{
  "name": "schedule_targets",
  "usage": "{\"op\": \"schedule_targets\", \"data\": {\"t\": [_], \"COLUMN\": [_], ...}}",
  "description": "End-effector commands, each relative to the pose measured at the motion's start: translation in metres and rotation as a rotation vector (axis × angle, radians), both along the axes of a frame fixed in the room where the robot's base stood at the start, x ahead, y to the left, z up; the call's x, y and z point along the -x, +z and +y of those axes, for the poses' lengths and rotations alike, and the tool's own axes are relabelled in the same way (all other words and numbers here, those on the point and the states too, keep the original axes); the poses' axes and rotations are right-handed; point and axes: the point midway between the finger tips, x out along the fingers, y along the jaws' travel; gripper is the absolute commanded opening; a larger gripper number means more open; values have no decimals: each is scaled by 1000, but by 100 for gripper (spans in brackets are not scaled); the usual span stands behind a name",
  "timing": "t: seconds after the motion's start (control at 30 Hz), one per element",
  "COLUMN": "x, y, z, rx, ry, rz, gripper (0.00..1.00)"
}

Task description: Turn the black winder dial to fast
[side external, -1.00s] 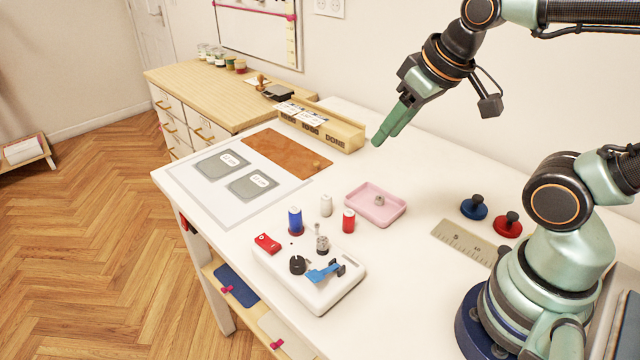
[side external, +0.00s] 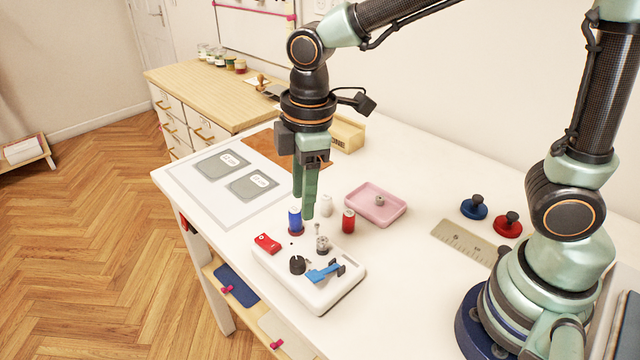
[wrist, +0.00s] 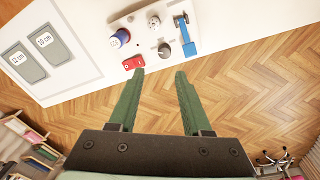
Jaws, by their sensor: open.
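The black winder dial (side external: 297,264) is a small round knob on the white winder base (side external: 330,290), between a red switch (side external: 267,243) and a blue lever (side external: 324,272). The dial also shows in the wrist view (wrist: 164,50). Its speed markings are too small to read. My gripper (side external: 304,208) points down above and behind the winder, near the blue thread spool (side external: 295,219). In the wrist view its green fingers (wrist: 158,72) are apart with nothing between them, and the dial lies beyond the tips.
A white spool (side external: 326,205) and a red spool (side external: 348,221) stand behind the winder. A pink tray (side external: 375,205) holds a small metal part. A ruler (side external: 463,243) and blue and red knobbed discs lie right.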

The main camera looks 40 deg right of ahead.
Motion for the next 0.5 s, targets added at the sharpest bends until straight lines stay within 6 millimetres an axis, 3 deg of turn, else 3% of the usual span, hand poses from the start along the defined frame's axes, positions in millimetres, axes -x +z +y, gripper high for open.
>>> {"op": "schedule_targets", "data": {"t": [0.2, 0.37, 0.5], "x": [1, 1, 0], "y": [-16, -30, -54], "z": [20, 20, 19], "rx": [25, 27, 28], "ry": [131, 135, 133], "rz": [43, 46, 48], "gripper": [49, 49, 49]}}
